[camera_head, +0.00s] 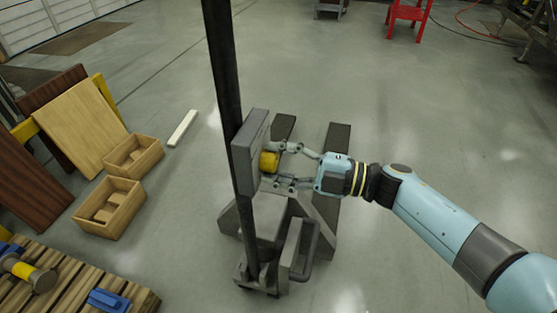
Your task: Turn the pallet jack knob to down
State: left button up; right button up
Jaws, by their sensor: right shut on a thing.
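The pallet jack (262,222) stands on the floor in the middle, grey, with two dark forks (338,135) pointing away and a tall black post rising past the top edge. A grey upright plate (245,155) sits on the post. The yellow knob (268,162) sticks out from the right face of the plate. My right gripper (277,166) comes in from the right with its fingers around the knob, shut on it. The far end of the knob is against the plate. Any markings for the knob's position cannot be read. My left gripper is not in view.
Two open wooden boxes (113,225) and leaning boards (75,130) are at the left. A slatted wooden pallet (75,293) with a yellow-banded tool and blue parts is at the lower left. A red stand (408,15) is far back. Floor on the right is clear.

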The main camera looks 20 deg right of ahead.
jog(key=shift+f, duration=0.1)
jog(key=o, duration=1.2)
jog(key=shift+s+d, duration=0.1)
jog(key=shift+d, duration=0.05)
jog(key=v, duration=1.1)
jog(key=shift+s+d, duration=0.2)
jog(key=shift+d, duration=0.1)
